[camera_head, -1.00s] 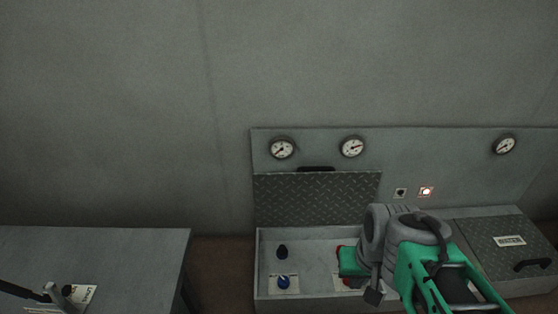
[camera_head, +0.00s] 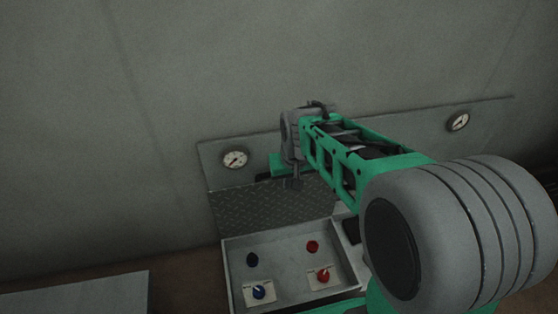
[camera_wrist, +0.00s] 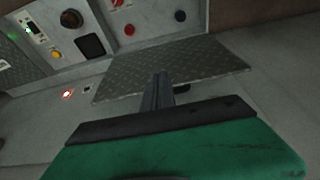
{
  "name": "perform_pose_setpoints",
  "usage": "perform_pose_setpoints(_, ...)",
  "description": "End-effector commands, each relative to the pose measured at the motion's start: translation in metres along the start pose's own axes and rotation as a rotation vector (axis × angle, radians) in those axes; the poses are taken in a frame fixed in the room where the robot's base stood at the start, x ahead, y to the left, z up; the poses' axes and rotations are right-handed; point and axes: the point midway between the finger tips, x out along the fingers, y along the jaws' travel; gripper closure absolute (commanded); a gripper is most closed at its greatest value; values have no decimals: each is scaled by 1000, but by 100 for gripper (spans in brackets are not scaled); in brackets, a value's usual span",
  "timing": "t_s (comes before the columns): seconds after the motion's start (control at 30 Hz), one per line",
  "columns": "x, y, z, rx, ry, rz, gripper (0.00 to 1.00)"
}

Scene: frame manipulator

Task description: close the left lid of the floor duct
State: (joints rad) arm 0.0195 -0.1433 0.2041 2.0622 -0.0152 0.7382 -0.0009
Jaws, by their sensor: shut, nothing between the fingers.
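The left lid (camera_head: 275,208) of the floor duct is a diamond-plate panel. It stands open and upright against the back panel, above the open compartment (camera_head: 290,249). My gripper (camera_wrist: 158,78) is shut and empty. In the head view its green body is at the lid's upper edge, in front of the back panel. The lid's dark handle (camera_head: 262,177) shows only in part beside it. In the wrist view the shut fingers overlap the lid plate (camera_wrist: 212,62); I cannot tell whether they touch it. My arm hides the duct's right side.
The open compartment holds blue knobs (camera_head: 259,292) and red knobs (camera_head: 323,275). Gauges (camera_head: 235,160) sit on the back panel. A lit red button (camera_wrist: 67,94) shows in the wrist view. A grey table (camera_head: 75,295) stands at the lower left.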

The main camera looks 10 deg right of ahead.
Motion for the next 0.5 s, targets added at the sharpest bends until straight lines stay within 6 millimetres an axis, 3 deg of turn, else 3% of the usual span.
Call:
perform_pose_setpoints(0.03,-2,-1,-35,-5,10,0,100)
perform_pose_setpoints(0.1,12,0,-74,-9,41,1,100)
perform_pose_setpoints(0.2,32,1,-111,-12,76,3,100)
perform_pose_setpoints(0.3,45,2,-128,-12,96,4,100)
perform_pose_setpoints(0.5,74,4,-130,-10,97,5,100)
